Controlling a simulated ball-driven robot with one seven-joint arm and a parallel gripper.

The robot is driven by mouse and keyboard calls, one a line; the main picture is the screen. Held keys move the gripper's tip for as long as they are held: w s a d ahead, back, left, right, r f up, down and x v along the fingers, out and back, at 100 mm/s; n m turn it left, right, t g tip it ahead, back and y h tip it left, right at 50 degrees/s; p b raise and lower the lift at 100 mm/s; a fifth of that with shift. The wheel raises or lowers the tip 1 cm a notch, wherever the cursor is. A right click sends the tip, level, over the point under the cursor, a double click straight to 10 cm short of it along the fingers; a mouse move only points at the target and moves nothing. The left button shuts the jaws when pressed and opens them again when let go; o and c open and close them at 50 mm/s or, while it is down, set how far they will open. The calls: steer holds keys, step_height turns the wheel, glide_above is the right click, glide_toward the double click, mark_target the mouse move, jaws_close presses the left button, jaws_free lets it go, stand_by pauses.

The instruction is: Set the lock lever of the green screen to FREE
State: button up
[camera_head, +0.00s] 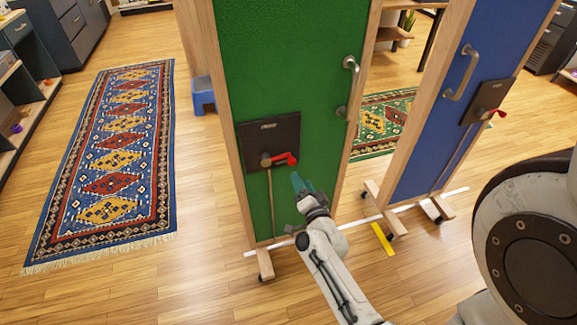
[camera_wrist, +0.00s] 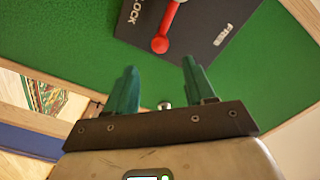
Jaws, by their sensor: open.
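The green screen (camera_head: 290,60) stands upright in a wooden frame. A black lock plate (camera_head: 282,130) is mounted low on it. The red lock lever (camera_head: 284,159) points to the right from its pivot on the plate. In the wrist view the red lever (camera_wrist: 169,22) ends in a round knob, between the words LOCK at the left and FREE at the right of the plate (camera_wrist: 205,22); its pivot is out of that frame. My gripper (camera_head: 298,180) is just below and right of the lever. In the wrist view its green fingers (camera_wrist: 160,68) are apart and empty, short of the knob.
A blue screen (camera_head: 435,110) with its own handle, plate and red lever stands at the right. The green screen has a metal handle (camera_head: 349,80) on its right side. A blue stool (camera_head: 203,95) and patterned rug (camera_head: 110,150) lie left. Wooden feet (camera_head: 264,265) stick out below.

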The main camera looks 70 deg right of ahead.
mark_target(294, 164)
steer(key=x, duration=0.9)
steer(key=shift+w+d, duration=0.1)
steer(key=shift+c, duration=0.4)
jaws_close()
